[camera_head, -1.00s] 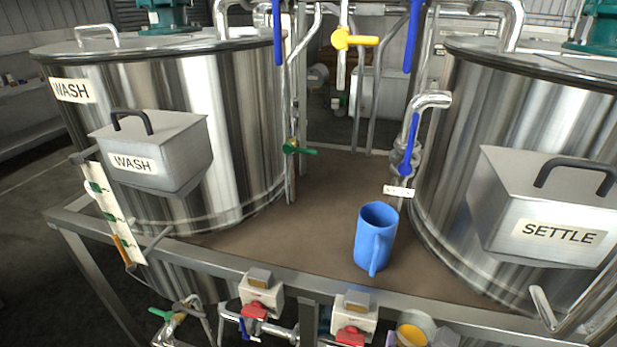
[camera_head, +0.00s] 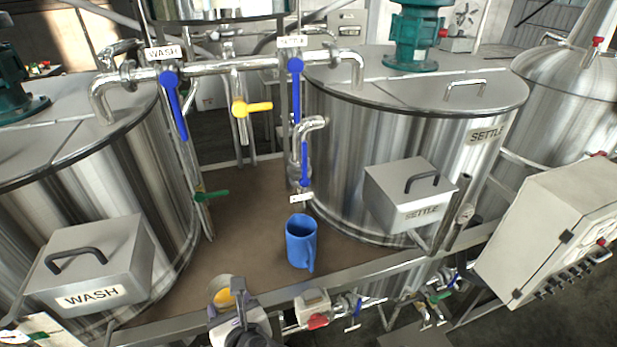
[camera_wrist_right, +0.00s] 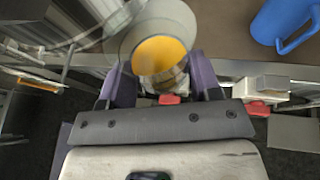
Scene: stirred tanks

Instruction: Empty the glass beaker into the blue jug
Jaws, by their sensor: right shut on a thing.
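The blue jug (camera_head: 300,241) stands upright on the brown deck between the two tanks, its handle toward the front right. It also shows at the upper right of the right wrist view (camera_wrist_right: 283,22). The glass beaker (camera_wrist_right: 180,18) holds yellow-orange contents and is between the purple fingers of my right gripper (camera_wrist_right: 160,82), which is shut on it. In the head view the beaker (camera_head: 218,284) and my right gripper (camera_head: 230,306) are at the front edge of the deck, left of the jug and apart from it. My left gripper is not in view.
The WASH tank (camera_head: 150,180) is on the left and the SETTLE tank (camera_head: 340,150) on the right. A metal rail (camera_head: 370,270) runs along the deck's front. Pipes with blue-handled valves (camera_head: 304,160) rise behind the jug. Deck around the jug is clear.

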